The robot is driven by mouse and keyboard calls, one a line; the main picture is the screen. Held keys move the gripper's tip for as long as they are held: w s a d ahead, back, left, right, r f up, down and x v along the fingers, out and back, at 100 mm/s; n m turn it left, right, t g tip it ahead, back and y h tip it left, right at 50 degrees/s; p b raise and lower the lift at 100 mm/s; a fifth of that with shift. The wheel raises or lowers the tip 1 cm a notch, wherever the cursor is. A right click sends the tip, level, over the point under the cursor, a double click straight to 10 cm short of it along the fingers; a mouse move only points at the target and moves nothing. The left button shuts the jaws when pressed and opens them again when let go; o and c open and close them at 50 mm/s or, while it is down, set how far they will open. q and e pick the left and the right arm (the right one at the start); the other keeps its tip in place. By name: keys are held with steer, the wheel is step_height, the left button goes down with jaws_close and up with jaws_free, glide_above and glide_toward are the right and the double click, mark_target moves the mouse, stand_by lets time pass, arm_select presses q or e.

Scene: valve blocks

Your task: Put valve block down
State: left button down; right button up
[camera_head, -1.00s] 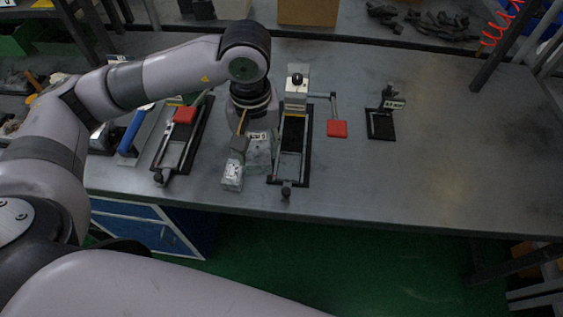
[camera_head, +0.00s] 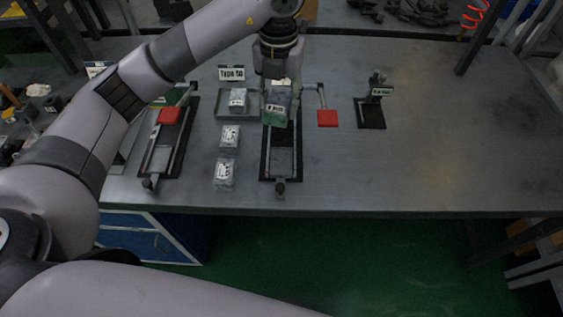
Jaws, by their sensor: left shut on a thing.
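My left gripper (camera_head: 278,90) points down above the back part of a black fixture (camera_head: 282,160) with a handle at its front end. It is shut on a grey-green valve block (camera_head: 275,110) with a small label. I cannot tell whether the block touches the fixture. Other grey valve blocks stand to the left: one (camera_head: 238,98) at a dark tray (camera_head: 222,117) and two in front of it, a middle block (camera_head: 229,136) and a front block (camera_head: 224,172). My right gripper is not in view.
A second fixture (camera_head: 163,158) with a red pad lies left. A red square pad (camera_head: 327,118) is right of the black fixture, and a small black stand (camera_head: 370,114) is farther right. The table's right side is clear.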

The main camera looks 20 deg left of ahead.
arm_select(q)
steer(key=shift+w+d+n, duration=0.15)
steer(key=shift+w+n, duration=0.1)
steer(key=shift+n, duration=0.85)
steer(key=p, duration=0.2)
glide_above(281, 162)
step_height(281, 162, down, 15)
steer(key=shift+r, duration=0.1)
step_height(281, 162, down, 5)
steer(key=shift+r, duration=0.1)
steer(key=c, duration=1.4)
jaws_free()
steer(key=shift+f, duration=0.3)
steer(key=o, duration=0.5)
steer(key=shift+c, duration=0.2)
steer(key=shift+r, duration=0.1)
